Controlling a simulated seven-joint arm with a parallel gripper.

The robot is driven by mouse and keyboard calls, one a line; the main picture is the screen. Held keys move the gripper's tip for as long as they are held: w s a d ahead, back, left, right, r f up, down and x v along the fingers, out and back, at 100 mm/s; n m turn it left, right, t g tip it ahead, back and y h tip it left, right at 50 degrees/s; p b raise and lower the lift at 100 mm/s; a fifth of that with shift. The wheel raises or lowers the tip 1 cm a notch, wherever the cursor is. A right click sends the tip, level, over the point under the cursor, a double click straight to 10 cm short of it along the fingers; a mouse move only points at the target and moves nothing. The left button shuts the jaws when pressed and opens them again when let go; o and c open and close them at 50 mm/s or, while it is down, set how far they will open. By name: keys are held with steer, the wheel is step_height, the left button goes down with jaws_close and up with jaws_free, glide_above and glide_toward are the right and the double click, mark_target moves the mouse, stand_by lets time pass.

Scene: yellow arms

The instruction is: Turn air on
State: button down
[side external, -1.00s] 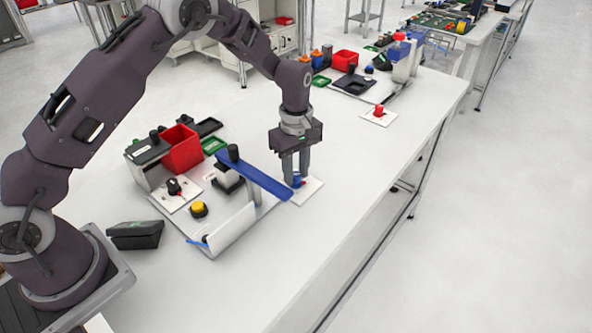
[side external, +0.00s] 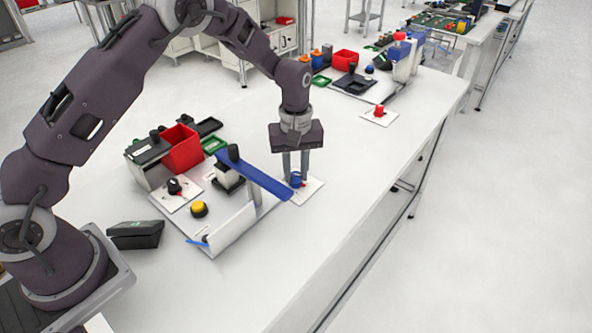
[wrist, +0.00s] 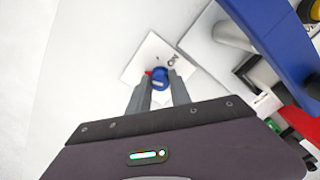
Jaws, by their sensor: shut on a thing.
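The air switch is a blue knob (side external: 296,179) on a white plate (side external: 312,187), which lies on the table to the right of the blue bar. The knob also shows in the wrist view (wrist: 160,78), with a small red part at its left side. Dark "ON" lettering is on the plate beyond the knob, to its upper right. My gripper (side external: 296,174) points straight down with one finger on each side of the knob, shut on it. In the wrist view the fingers (wrist: 160,84) hide part of the knob and plate.
A long blue bar (side external: 253,174) on a post stands close to the left of my fingers. A red bin (side external: 183,150), a yellow button (side external: 199,209) and black knobs stand further left.

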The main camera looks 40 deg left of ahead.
mark_target(294, 175)
steer(key=m, duration=1.2)
steer(key=shift+a+m, duration=0.1)
steer(key=shift+m, duration=0.3)
stand_by(0.4)
steer(key=c, duration=1.2)
jaws_free()
step_height(294, 175, up, 7)
steer(key=shift+r, duration=0.1)
